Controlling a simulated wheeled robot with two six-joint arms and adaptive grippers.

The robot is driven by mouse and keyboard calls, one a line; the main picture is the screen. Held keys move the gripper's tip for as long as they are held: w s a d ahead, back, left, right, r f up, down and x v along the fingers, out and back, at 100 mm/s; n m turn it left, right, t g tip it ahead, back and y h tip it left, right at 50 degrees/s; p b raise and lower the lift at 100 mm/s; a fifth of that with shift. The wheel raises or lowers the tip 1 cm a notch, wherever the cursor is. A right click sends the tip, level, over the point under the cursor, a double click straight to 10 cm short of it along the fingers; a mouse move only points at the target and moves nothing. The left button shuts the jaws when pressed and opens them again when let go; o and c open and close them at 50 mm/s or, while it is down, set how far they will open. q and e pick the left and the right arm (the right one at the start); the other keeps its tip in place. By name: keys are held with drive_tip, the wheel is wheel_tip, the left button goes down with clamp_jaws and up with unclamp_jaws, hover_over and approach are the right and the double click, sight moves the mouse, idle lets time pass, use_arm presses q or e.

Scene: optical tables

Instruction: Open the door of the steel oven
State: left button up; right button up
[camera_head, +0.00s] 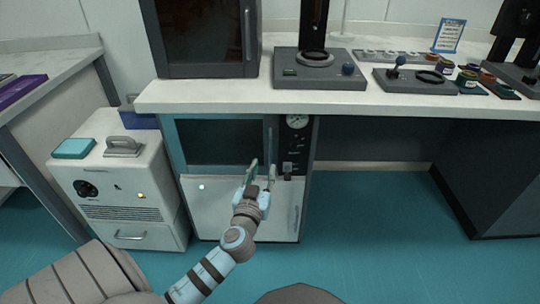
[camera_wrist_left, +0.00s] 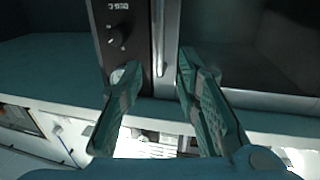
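The steel oven (camera_head: 222,142) stands under the white bench in the head view, with a dark window in its door. The door looks shut. Its upright handle (camera_head: 270,142) runs along the door's right edge, beside a dark control panel with a round gauge (camera_head: 297,121). My left gripper (camera_head: 262,169) is open in front of the handle's lower part. In the left wrist view the two fingers (camera_wrist_left: 158,65) are spread, and the silver handle (camera_wrist_left: 160,38) shows between their tips. Whether the fingers touch it I cannot tell. My right gripper is not in view.
The bench top (camera_head: 390,100) overhangs the oven. A dark cabinet (camera_head: 205,38) with its own handle stands on it, beside instruments. A white unit (camera_head: 120,185) stands left of the oven. Below the oven door is a pale panel (camera_head: 225,210). The teal floor (camera_head: 380,230) to the right is clear.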

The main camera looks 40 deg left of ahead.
sight(270, 151)
use_arm(q)
drive_tip(key=b+x, duration=0.1)
drive_tip(key=x, duration=0.7)
drive_tip(key=shift+w+a+f, duration=0.1)
drive_tip(key=shift+w+a, duration=0.05)
drive_tip(key=shift+w, duration=0.15)
drive_tip(key=shift+w+a, duration=0.3)
drive_tip(key=shift+w, duration=0.25)
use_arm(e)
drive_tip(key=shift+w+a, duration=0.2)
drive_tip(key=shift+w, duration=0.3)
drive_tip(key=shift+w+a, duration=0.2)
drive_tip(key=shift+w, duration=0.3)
use_arm(q)
drive_tip(key=shift+c, duration=0.2)
clamp_jaws()
